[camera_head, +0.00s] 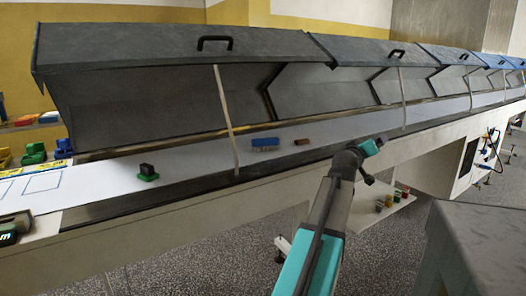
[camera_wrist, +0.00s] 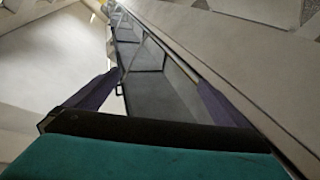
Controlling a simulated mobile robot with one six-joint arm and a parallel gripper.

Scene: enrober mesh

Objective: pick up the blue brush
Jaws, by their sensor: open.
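The blue brush (camera_head: 265,144) lies on the white belt of the long machine, left of my arm in the head view. It looks like a blue block with short legs or bristles under it. My gripper (camera_head: 372,146) is in front of the belt's near edge, to the right of the brush and apart from it. In the wrist view my gripper (camera_wrist: 158,95) has its two dark fingers wide apart with nothing between them. The wrist view looks along the machine's covers, and the brush does not show there.
A small brown block (camera_head: 302,142) lies right of the brush. A dark block on a green base (camera_head: 148,172) stands further left. Raised grey covers (camera_head: 180,45) overhang the belt, with a thin upright strut (camera_head: 227,120) left of the brush. A grey box (camera_head: 475,240) stands at the right front.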

